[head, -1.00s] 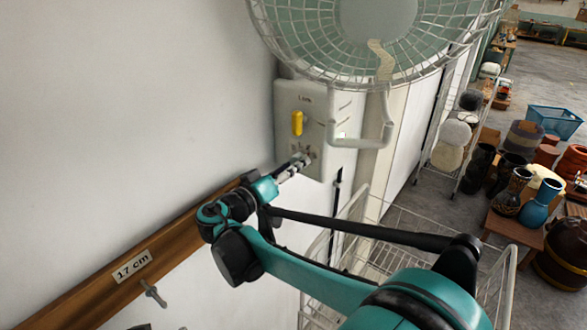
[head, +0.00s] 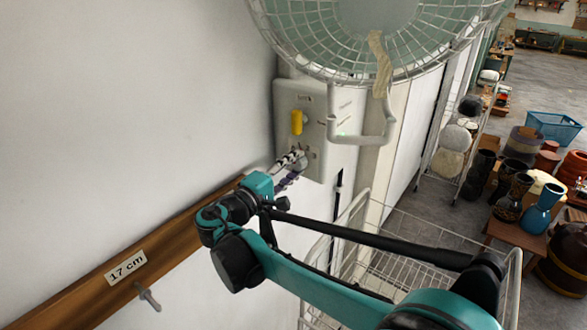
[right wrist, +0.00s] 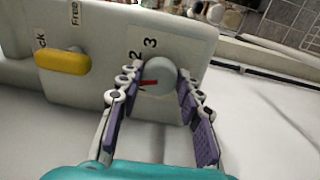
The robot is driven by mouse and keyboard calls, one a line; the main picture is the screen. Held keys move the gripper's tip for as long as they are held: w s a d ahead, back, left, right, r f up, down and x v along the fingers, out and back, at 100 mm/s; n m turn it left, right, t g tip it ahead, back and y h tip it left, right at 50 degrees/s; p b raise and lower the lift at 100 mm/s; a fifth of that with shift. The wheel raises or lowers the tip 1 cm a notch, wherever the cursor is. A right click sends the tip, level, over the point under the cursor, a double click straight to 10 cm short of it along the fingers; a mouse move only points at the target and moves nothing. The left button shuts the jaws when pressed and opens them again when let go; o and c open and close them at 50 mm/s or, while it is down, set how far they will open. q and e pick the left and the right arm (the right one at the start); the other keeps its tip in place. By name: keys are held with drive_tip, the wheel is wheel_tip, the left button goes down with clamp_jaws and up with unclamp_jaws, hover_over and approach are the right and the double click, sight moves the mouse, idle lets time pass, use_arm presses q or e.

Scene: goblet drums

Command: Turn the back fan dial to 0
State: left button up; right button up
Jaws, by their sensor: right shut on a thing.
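The fan control box (head: 314,105) is a pale panel on the wall below the fan. Its dial (right wrist: 159,76) is a round grey knob with a red pointer mark, in the right wrist view. The mark points left in that view, and the numbers 2 and 3 show beside the dial. The other markings are hidden behind a finger. My right gripper (right wrist: 158,90) is shut on the dial, with one finger on each side. In the head view my right gripper (head: 299,158) is at the lower part of the box and covers much of the dial. My left gripper is not in view.
A yellow knob (head: 297,122) sits above the dial, with a "Free" label near it in the wrist view. The caged fan (head: 360,35) and a bent white pipe (head: 362,139) are close by. A wire basket (head: 370,240) stands below right.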

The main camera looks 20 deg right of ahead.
drive_tip(key=n, duration=0.4)
drive_tip(key=shift+n, duration=0.4)
drive_tip(key=shift+n+t+b, duration=0.3)
drive_tip(key=shift+n+b, duration=0.15)
drive_tip(key=shift+n, duration=1.85)
drive_tip(key=o, duration=1.2)
drive_tip(key=shift+c, duration=0.2)
drive_tip(key=v, duration=1.2)
drive_tip(key=shift+d, duration=0.1)
